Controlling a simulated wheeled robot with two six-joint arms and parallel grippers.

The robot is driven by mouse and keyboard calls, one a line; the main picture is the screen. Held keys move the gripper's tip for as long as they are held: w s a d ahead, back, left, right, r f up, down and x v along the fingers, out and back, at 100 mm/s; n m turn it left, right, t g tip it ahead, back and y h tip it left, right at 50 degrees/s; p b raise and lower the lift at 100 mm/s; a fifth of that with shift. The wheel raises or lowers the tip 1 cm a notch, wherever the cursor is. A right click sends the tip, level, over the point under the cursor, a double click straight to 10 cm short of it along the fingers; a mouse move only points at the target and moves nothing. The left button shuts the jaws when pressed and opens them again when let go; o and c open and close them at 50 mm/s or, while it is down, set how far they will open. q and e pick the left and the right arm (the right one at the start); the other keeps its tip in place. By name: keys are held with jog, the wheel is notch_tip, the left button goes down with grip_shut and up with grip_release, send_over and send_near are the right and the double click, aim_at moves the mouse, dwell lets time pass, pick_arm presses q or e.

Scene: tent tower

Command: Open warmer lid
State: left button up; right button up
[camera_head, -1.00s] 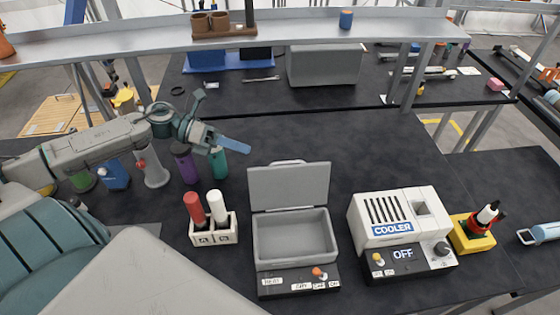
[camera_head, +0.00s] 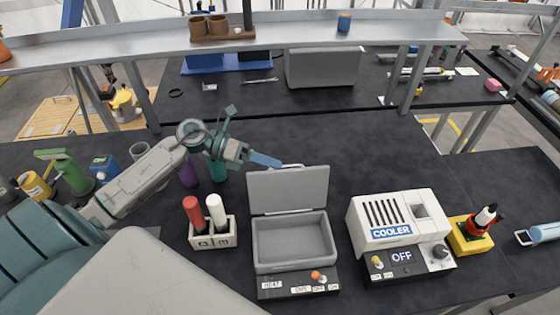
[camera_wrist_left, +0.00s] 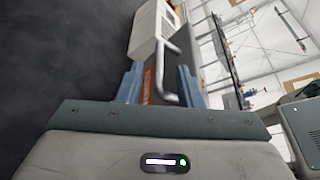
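The warmer is a grey box (camera_head: 293,240) on a black control base with an orange knob, in the middle of the head view. Its lid (camera_head: 288,190) stands raised and nearly upright at the back of the box, and the inside looks empty. A thin handle (camera_head: 290,166) runs along the lid's top edge. My left gripper (camera_head: 266,159) is at the lid's upper left corner, close to the handle. In the left wrist view its blue fingers (camera_wrist_left: 160,84) are apart, with a pale bar handle (camera_wrist_left: 166,55) ahead of and between them. Contact cannot be told. My right gripper is not in view.
A white cooler (camera_head: 398,220) reading OFF stands right of the warmer. A holder (camera_head: 213,240) with a red and a white bottle stands left. Bottles (camera_head: 189,172) stand behind my left arm. A metal shelf (camera_head: 280,40) crosses above the table. The table behind the lid is clear.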

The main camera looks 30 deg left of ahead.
pick_arm(q)
jog(key=shift+p+x, duration=0.45)
jog(key=shift+x, duration=0.95)
grip_shut()
